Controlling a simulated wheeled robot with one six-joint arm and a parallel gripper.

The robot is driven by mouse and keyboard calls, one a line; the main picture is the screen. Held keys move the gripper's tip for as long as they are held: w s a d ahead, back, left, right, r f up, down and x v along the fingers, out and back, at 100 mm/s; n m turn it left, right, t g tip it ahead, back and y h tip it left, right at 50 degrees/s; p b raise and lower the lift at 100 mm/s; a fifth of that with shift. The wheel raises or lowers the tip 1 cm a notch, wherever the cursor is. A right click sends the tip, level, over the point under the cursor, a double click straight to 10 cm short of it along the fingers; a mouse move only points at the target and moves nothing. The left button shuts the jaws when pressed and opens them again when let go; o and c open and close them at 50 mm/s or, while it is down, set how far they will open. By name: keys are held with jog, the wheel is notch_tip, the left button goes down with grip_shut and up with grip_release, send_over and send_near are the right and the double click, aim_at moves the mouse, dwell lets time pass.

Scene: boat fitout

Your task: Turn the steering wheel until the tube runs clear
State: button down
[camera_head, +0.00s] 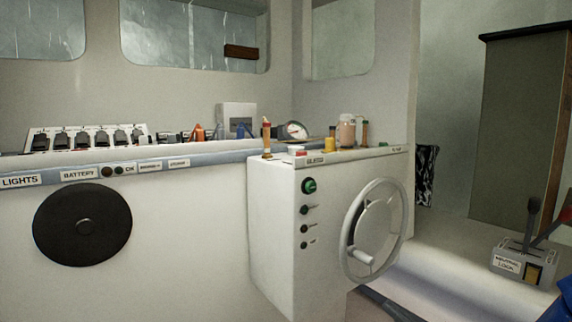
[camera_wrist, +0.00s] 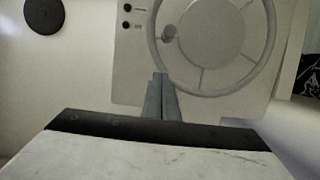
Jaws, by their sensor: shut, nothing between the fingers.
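The grey steering wheel (camera_head: 372,226) is mounted on the right face of a white box (camera_head: 275,225). Its round knob (camera_head: 362,258) sits at the lower left of the rim. In the wrist view the wheel (camera_wrist: 218,45) fills the upper middle, with its knob (camera_wrist: 169,33) at left. My gripper (camera_wrist: 160,78) is shut and empty, its fingertips overlapping the wheel's lower left rim in the picture; I cannot tell whether they touch. A jar with pinkish-brown contents (camera_head: 347,132) and a slim amber tube (camera_head: 267,140) stand on the box. I cannot tell which is the task's tube.
A gauge (camera_head: 294,131) stands behind the box top. A switch panel (camera_head: 88,138) and a black round disc (camera_head: 82,225) are at left. A lever unit (camera_head: 523,262) sits at lower right, near a tall dark cabinet (camera_head: 515,130). A pale ledge runs right of the box.

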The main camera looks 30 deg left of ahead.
jog(key=c, duration=2.5)
grip_release()
jog(key=o, duration=0.9)
jog(key=m+g+h, duration=0.1)
jog(key=m+h, duration=0.1)
jog(key=h, duration=0.1)
send_near(373, 261)
jog(key=x, duration=1.2)
grip_shut()
